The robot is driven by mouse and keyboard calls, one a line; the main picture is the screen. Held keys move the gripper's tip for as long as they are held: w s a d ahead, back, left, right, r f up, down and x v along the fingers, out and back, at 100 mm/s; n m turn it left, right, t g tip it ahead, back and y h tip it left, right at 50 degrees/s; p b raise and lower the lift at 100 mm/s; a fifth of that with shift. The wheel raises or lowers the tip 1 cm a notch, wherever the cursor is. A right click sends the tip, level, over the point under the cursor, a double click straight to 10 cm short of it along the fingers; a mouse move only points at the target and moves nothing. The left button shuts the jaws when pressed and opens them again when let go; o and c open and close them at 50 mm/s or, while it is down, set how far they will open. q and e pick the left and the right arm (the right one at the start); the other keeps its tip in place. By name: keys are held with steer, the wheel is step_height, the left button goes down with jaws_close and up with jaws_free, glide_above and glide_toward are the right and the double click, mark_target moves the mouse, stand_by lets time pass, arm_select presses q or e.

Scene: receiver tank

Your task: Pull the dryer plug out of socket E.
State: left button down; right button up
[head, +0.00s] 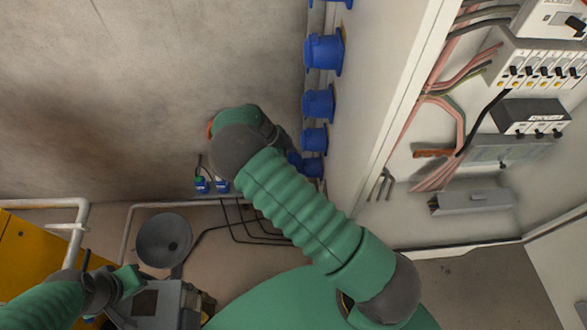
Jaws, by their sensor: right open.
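A column of blue sockets (318,103) runs down the side of the white cabinet. No letter on them is readable, so I cannot tell which is socket E. At the lowest visible socket (314,168), a blue part (294,160) sticks out to the left; it looks like a plug, partly covered by my right arm. My right gripper (287,149) is open, mostly hidden behind its own wrist, close to that blue part. I cannot tell whether they touch. My left arm is low at the left; its gripper (132,281) is small and its jaws are unclear.
The open cabinet (400,120) with wiring and breakers fills the right. Two small blue connectors (211,185) are at the wall's foot, with black cables (250,228) on the floor. A grey dish (164,240), a yellow unit (35,255) and pipes (125,230) are lower left.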

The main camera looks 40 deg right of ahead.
steer(key=v, duration=1.3)
steer(key=s+a+r+n+t+y, duration=0.1)
steer(key=s+a+n, duration=0.3)
steer(key=s+n, duration=0.5)
steer(key=s+a+r+n+t+y, duration=0.2)
steer(key=s+n, duration=0.7)
steer(key=n, duration=0.6)
steer(key=shift+a+r+t+y, duration=0.2)
steer(key=shift+a+t+y, duration=0.65)
steer(key=shift+t, duration=0.35)
